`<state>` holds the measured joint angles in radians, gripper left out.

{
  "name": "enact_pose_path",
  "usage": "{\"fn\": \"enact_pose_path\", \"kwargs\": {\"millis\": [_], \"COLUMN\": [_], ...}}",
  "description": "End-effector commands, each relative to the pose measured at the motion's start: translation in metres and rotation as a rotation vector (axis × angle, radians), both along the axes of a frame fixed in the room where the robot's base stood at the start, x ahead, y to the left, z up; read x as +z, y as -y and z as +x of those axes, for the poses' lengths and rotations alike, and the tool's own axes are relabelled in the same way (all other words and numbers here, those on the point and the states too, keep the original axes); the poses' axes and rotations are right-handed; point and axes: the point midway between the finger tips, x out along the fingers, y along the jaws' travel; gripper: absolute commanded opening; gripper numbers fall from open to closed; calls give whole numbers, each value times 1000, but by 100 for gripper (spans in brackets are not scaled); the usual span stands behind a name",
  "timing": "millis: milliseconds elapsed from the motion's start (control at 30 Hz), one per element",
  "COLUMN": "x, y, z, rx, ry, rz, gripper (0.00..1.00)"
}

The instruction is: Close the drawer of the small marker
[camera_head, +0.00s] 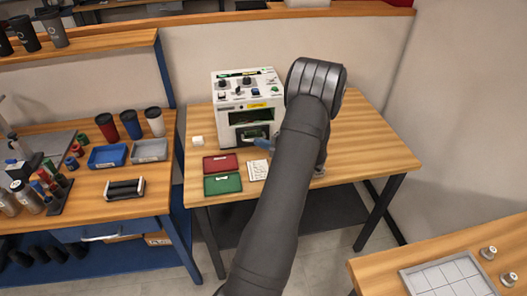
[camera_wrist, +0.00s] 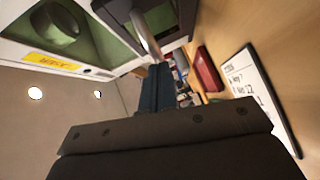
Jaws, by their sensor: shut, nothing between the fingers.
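The small marker (camera_head: 230,118) is a white box with knobs on top, standing on the middle wooden table. Its front has a dark window, and the drawer (camera_head: 253,132) sits below it. In the head view the drawer looks pulled out, but my arm partly covers this area. In the wrist view the marker's white body (camera_wrist: 55,50) with a yellow label fills the upper left. A dark frame with a green inside and a metallic bar shows at the top. My gripper (camera_head: 262,143) is shut and empty, close in front of the drawer. Its blue fingers (camera_wrist: 156,88) point towards the bar; contact cannot be told.
A red tray (camera_head: 220,164), a green tray (camera_head: 222,184) and a white note card (camera_head: 257,171) lie in front of the marker. The table's right side (camera_head: 355,135) is clear. Another bench with cups stands left.

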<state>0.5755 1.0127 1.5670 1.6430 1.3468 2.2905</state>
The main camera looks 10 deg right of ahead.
Motion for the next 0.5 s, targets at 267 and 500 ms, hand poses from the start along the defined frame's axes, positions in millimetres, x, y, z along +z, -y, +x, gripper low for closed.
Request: {"fn": "enact_pose_path", "kwargs": {"millis": [267, 500], "x": [1, 1], "y": [0, 0], "z": [9, 11], "rx": [-2, -3], "ry": [1, 4], "rz": [0, -3], "gripper": [0, 0]}}
